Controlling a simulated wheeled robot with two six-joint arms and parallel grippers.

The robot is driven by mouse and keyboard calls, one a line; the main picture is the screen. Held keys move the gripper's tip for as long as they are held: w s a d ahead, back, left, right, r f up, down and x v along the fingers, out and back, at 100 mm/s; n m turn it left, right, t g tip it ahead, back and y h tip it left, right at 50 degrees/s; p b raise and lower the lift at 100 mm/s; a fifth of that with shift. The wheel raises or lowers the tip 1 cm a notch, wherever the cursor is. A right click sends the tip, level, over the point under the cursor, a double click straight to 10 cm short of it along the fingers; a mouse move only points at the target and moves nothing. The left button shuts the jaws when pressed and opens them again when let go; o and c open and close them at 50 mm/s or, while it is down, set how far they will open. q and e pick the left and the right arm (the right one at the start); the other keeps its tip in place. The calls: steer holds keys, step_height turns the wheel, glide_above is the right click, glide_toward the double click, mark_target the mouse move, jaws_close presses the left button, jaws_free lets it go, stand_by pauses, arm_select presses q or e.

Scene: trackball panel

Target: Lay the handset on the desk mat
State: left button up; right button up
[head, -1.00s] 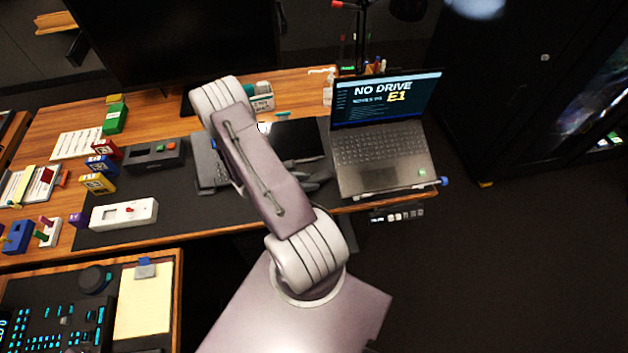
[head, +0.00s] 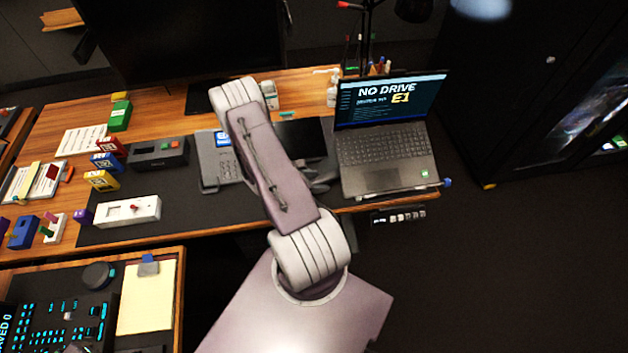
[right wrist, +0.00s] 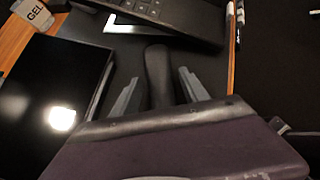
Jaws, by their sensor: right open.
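The desk phone (head: 222,168), with a keypad and small lit display, sits on the dark desk mat (head: 190,203). My right forearm crosses the phone's right side in the head view. My right gripper (right wrist: 158,88) is open in the right wrist view. Its fingers stand on either side of a dark, elongated, rounded piece that looks like the handset (right wrist: 158,68), with gaps on both sides. Its near end is hidden by my gripper body. In the head view, dark parts beside the laptop are partly covered by my arm. My left gripper is not in view.
An open laptop (head: 385,150) stands to the right, close to my right gripper. A dark tablet (head: 302,138) lies beside the gripper, with a gel bottle (right wrist: 32,14) beyond. A white box (head: 128,211) and a grey box (head: 158,154) occupy the left of the mat.

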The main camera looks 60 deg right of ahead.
steer(key=v, duration=1.2)
steer(key=shift+r, duration=0.15)
steer(key=w+a+r+m+t+y, duration=0.1)
steer(key=a+r+m+y, duration=0.3)
steer(key=a, duration=0.7)
steer(key=w+a+r+m+t+y, duration=0.1)
steer(key=a+r+m+t+y, duration=0.3)
steer(key=a+m, duration=0.4)
steer(key=a+r+y, duration=0.1)
steer(key=a+r, duration=0.1)
steer(key=a, duration=0.2)
steer(key=shift+w+a+r+m+t, duration=0.2)
steer(key=shift+w+m+t, duration=0.1)
steer(key=shift+w+m, duration=0.1)
